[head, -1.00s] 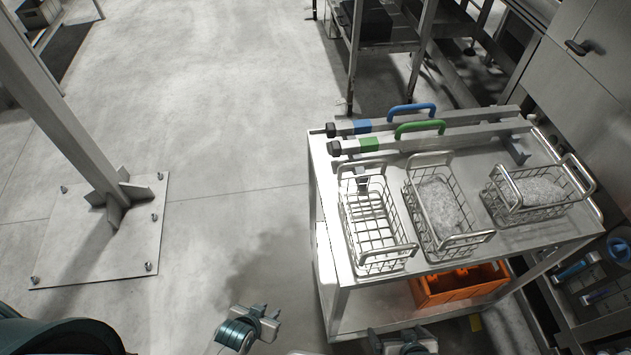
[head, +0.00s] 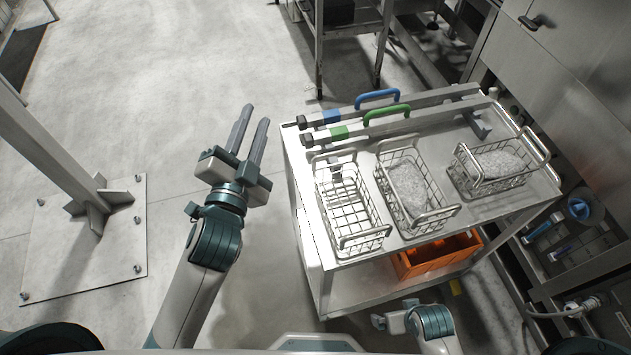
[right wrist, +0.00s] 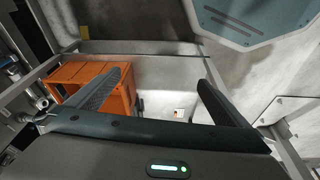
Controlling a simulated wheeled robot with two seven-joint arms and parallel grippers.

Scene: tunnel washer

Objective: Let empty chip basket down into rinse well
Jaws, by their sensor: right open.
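The empty wire chip basket (head: 346,212) stands upright on the steel cart top (head: 285,150), at its left end, with raised handles at its far and near ends. My left gripper (head: 256,115) is open and empty over the floor, left of the cart and apart from the basket. My right gripper (right wrist: 164,80) is open in the right wrist view, with nothing between its fingers. In the head view it is low, in front of the cart and partly hidden. I cannot make out a rinse well in either view.
Bars with a blue handle (head: 377,97) and a green handle (head: 386,114) lie behind. An orange crate (head: 437,255) sits below. A post (head: 60,160) stands left; floor between is clear.

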